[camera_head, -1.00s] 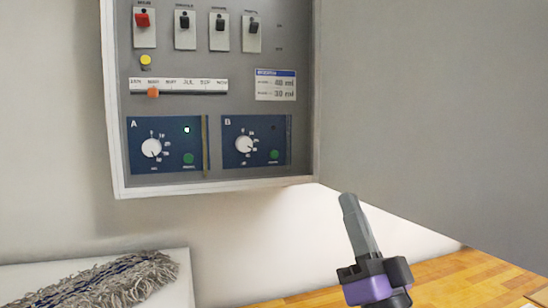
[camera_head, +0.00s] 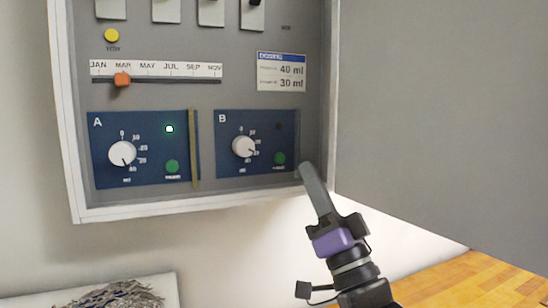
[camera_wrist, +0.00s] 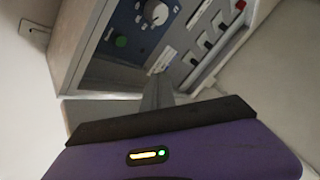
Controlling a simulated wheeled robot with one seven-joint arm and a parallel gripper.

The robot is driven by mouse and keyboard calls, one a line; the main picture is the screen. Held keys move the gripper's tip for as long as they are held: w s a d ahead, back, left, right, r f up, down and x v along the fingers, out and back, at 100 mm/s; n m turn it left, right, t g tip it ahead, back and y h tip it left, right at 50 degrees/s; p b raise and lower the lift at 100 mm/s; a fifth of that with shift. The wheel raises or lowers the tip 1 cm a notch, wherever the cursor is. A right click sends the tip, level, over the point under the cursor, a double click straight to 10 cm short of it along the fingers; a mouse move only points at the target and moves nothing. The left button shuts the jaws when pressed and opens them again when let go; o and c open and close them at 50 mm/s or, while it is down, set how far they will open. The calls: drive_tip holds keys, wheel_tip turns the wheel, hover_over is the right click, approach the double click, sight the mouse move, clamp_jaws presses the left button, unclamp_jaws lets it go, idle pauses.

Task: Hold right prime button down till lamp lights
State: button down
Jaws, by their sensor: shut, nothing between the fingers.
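The right panel B (camera_head: 228,170) is blue, with a white dial (camera_head: 243,147), a green prime button (camera_head: 279,158) at lower right and a small dark, unlit lamp (camera_head: 278,126) above it. My gripper (camera_head: 306,168) is shut and empty. Its tip shows just right of the green button in the head view, apart from it as far as I can tell. In the wrist view, the fingers (camera_wrist: 157,92) point toward the cabinet, and a green button (camera_wrist: 121,41) shows up and left of the tip.
Left panel A (camera_head: 105,175) has a lit lamp (camera_head: 169,129) and its own green button (camera_head: 172,166). A brass-coloured strip (camera_head: 194,150) stands between the panels. The open grey door (camera_head: 430,120) bounds the right. An orange slider (camera_head: 122,79) and yellow button (camera_head: 111,36) sit above.

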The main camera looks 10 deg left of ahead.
sight(280, 158)
drive_tip(key=shift+w, duration=0.1)
drive_tip(key=shift+w+a+b, duration=0.3)
drive_tip(key=shift+w+a, duration=0.5)
drive_tip(key=shift+w, duration=0.4)
drive_tip(key=shift+w+a+b, duration=0.25)
drive_tip(key=shift+w+a, duration=0.6)
drive_tip(key=shift+w, duration=0.3)
drive_tip(key=shift+w+a+b, duration=0.3)
drive_tip(key=shift+w+a, duration=0.5)
drive_tip(key=shift+w, duration=0.4)
drive_tip(key=shift+w+a+f+b, duration=0.1)
drive_tip(key=shift+w+b, duration=0.1)
drive_tip(key=shift+b, duration=0.15)
drive_tip(key=shift+w+a, duration=0.1)
drive_tip(key=shift+w, duration=0.05)
drive_tip(key=shift+w+a+b, duration=0.25)
drive_tip(key=shift+w+b, duration=0.1)
drive_tip(key=shift+b, duration=0.15)
idle(1.3)
drive_tip(key=shift+s+d, duration=0.1)
idle(0.6)
drive_tip(key=shift+s+d, duration=0.35)
drive_tip(key=shift+s, duration=0.25)
